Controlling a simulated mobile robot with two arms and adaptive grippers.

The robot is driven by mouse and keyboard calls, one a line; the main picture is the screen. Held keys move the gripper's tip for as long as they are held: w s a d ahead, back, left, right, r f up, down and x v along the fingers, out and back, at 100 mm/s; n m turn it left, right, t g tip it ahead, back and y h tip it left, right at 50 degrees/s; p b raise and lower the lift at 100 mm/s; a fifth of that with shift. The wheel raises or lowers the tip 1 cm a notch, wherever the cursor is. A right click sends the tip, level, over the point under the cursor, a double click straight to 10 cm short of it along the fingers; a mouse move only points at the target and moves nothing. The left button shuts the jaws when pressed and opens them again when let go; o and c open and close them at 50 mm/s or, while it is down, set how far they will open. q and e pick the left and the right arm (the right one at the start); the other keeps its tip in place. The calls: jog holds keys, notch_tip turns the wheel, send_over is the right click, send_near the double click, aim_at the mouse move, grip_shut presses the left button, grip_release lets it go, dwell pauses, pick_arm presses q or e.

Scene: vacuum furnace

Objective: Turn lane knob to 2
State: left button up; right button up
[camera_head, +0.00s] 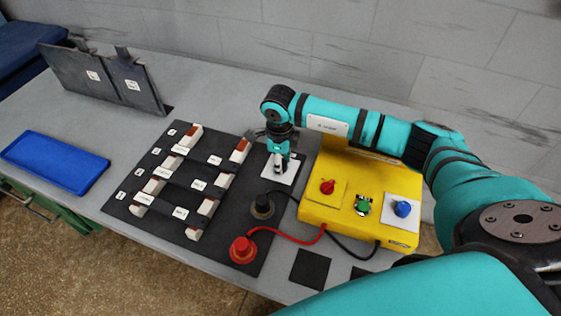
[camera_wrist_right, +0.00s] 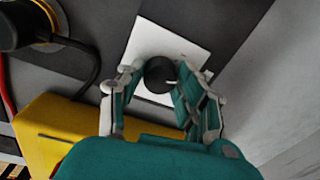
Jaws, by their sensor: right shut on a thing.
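The lane knob (camera_wrist_right: 160,74) is a round black knob with a white pointer mark, on a white square plate (camera_wrist_right: 183,43). In the wrist view it sits between the fingers of my right gripper (camera_wrist_right: 152,84), which is shut on it. In the head view my right gripper (camera_head: 279,172) points down onto the white plate (camera_head: 292,173) and mostly hides the knob. The number labels on the plate are too small to read. My left gripper is not in view.
A black board (camera_head: 173,228) with several labelled lanes lies left of the knob. A yellow box (camera_head: 332,214) with red, green and blue knobs stands to the right. Red and black cables run from it to round posts. A blue tray (camera_head: 55,162) and dark upright plates (camera_head: 105,82) are farther left.

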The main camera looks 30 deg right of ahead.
dwell(0.3)
jog(key=o, duration=1.1)
jog(key=shift+o, duration=0.2)
jog(key=shift+r, duration=0.1)
notch_tip(320, 180, up, 12)
jog(key=shift+s+a, duration=0.15)
jog(key=shift+s, duration=0.1)
